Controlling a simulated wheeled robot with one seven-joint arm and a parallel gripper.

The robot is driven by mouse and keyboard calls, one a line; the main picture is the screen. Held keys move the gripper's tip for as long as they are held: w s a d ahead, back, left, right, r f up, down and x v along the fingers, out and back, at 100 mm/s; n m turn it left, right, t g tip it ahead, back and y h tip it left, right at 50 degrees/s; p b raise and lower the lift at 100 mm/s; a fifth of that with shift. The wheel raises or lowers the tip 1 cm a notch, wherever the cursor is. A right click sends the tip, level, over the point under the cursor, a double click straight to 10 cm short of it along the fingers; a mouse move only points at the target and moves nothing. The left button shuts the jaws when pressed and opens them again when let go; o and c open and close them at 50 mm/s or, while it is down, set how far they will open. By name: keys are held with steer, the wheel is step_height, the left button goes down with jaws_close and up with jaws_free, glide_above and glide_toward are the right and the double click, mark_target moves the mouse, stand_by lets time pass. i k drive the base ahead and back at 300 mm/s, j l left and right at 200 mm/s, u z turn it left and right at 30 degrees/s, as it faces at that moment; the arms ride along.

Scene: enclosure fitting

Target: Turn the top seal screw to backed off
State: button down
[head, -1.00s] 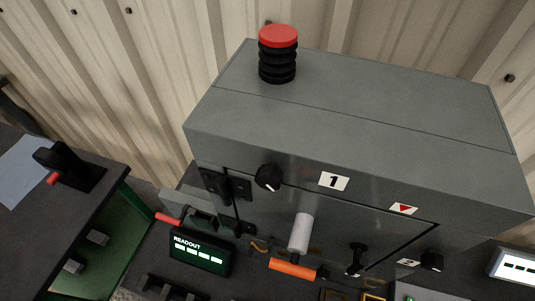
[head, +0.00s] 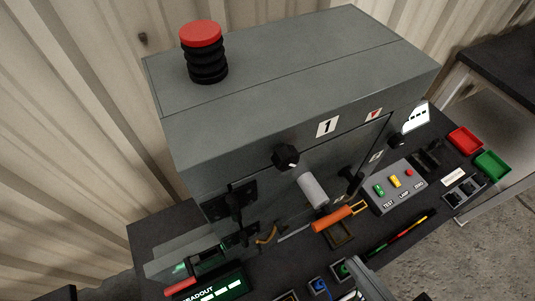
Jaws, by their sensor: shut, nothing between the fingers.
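The grey enclosure (head: 300,75) stands on the bench in the head view, its front door facing down and right. A black knob (head: 285,157) sits high on the front, left of the "1" label (head: 327,126). Neither is labelled as the top seal screw, and I cannot read how far either is turned. I cannot make out my gripper; a grey metallic piece (head: 371,279) is cut off by the bottom edge.
A red-capped black stack (head: 204,52) stands on the enclosure roof. A pale cylindrical handle (head: 312,190) projects from the front above an orange-handled tool (head: 332,218). A button box (head: 395,186), red tray (head: 464,140) and green tray (head: 492,165) are to the right. The readout (head: 215,289) is at lower left.

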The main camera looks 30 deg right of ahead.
mark_target(285, 157)
steer(key=k+j+u, duration=0.15)
steer(key=u, duration=0.2)
steer(key=k+j+u, duration=0.15)
steer(key=u, duration=0.2)
steer(key=k+j+u, duration=0.3)
